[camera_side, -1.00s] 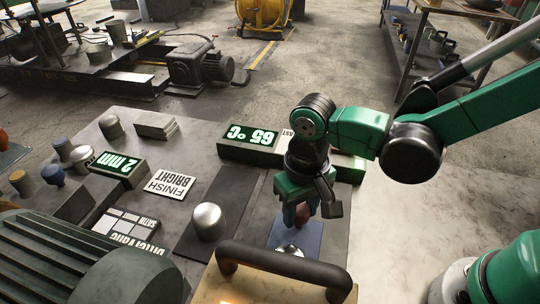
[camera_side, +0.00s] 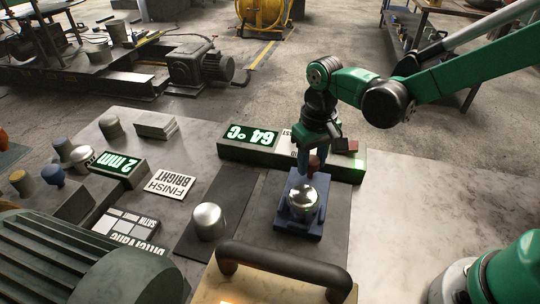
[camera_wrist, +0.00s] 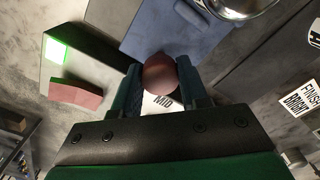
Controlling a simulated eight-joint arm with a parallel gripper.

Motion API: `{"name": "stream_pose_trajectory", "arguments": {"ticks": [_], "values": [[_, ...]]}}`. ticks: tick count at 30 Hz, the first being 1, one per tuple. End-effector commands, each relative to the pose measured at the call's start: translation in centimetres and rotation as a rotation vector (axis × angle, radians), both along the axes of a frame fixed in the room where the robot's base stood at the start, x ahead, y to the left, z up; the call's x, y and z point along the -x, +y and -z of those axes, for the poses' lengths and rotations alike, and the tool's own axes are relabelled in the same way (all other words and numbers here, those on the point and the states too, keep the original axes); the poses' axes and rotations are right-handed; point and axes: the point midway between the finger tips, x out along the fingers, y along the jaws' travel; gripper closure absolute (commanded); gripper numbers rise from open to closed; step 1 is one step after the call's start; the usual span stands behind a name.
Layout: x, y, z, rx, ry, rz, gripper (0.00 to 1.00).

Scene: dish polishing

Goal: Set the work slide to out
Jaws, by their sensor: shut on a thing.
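The work slide is a blue plate (camera_side: 288,222) with a shiny domed metal dish (camera_side: 304,200) on it, on a dark track. In the wrist view the slide (camera_wrist: 180,30) lies ahead of the fingers, with the dish's edge (camera_wrist: 232,5) at the top. A dull red ball knob (camera_wrist: 160,76) at the slide's end sits between my fingers; it also shows in the side view (camera_side: 314,164). My gripper (camera_side: 309,160) is shut on this knob. A white label reading MID (camera_wrist: 163,103) shows just below the knob, partly hidden by the gripper.
A display box (camera_side: 240,150) reading 64 °C stands behind the gripper, with a red block (camera_side: 346,145) at its right. A second metal dome (camera_side: 209,221) stands left of the slide. A black handle (camera_side: 285,262) arches in front. The bench at right is clear.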

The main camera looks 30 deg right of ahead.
Motion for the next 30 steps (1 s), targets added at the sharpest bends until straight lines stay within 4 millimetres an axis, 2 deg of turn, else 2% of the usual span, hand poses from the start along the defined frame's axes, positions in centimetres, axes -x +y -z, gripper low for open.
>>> {"name": "stream_pose_trajectory", "arguments": {"ticks": [10, 11, 12, 14, 23, 26, 30], "values": [[-0.5, -0.5, 0.0, 0.004, -0.008, 0.002, 1.00], [-0.5, -0.5, 0.0, 0.004, -0.009, 0.003, 0.56], [-0.5, -0.5, 0.0, 0.004, -0.009, 0.003, 0.45], [-0.5, -0.5, 0.0, 0.003, -0.008, 0.002, 0.30], [-0.4, -0.4, -0.1, 0.001, -0.004, 0.000, 0.30], [-0.4, -0.3, -0.7, 0.001, -0.003, 0.000, 0.30], [-0.3, -0.4, -2.6, 0.001, -0.004, 0.000, 0.30]]}}
